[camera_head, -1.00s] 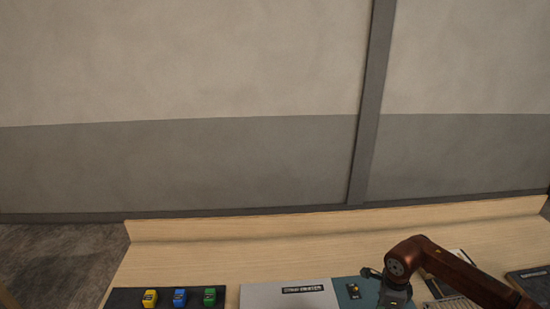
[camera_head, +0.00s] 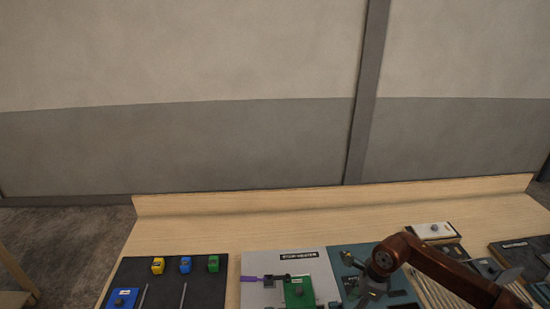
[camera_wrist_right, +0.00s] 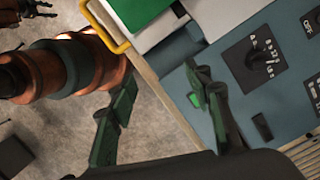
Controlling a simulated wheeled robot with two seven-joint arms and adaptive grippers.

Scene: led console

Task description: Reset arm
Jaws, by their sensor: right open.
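My right gripper (camera_head: 374,291) hangs over the teal console panel (camera_head: 344,262) at the lower right of the head view. In the right wrist view its two dark-green fingers (camera_wrist_right: 163,88) are spread apart with nothing between them. Below them are the bare floor, the table edge and the teal panel with a dark switch plate. My left gripper is not in the head view. A dark claw-like part at the top left corner of the wrist view may be it, but it is cut off and too small to read.
A black panel (camera_head: 165,286) holds yellow, blue and green blocks. A light grey panel (camera_head: 262,262) carries a green box (camera_head: 299,292) and a purple piece (camera_head: 262,278). More panels lie at right. The wooden table's (camera_head: 250,215) back strip is clear, with a wall behind.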

